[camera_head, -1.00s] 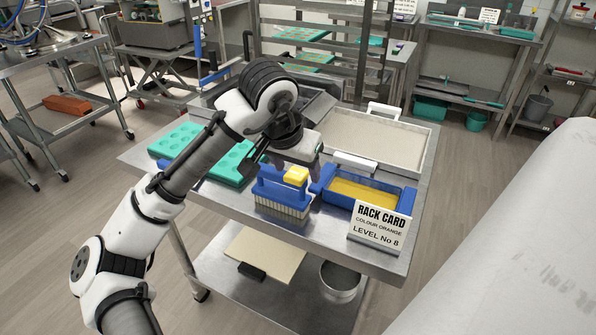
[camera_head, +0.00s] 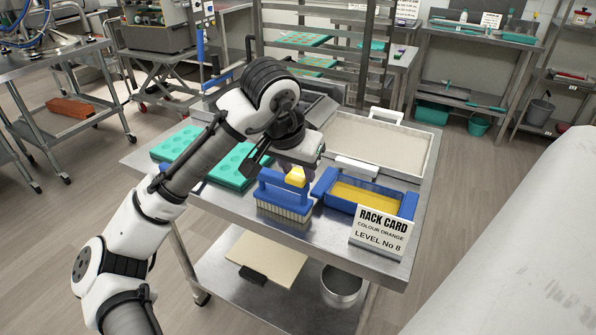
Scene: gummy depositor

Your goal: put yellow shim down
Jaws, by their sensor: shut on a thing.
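The yellow shim (camera_head: 296,177) is a small yellow block beneath my gripper (camera_head: 299,167), at the top right of a blue, brush-like piece with a handle (camera_head: 284,193). My gripper points down and is shut on the shim. The fingertips are small and partly hidden by the wrist and the shim. I cannot tell whether the shim touches the blue piece or hangs just above or behind it.
A blue tray with a yellow inside (camera_head: 364,206) is close on the right, with a rack card (camera_head: 380,233) in front. Teal moulds (camera_head: 227,172) lie left, and a large pale tray (camera_head: 431,158) stands behind. Bare steel tabletop (camera_head: 333,232) shows at the front.

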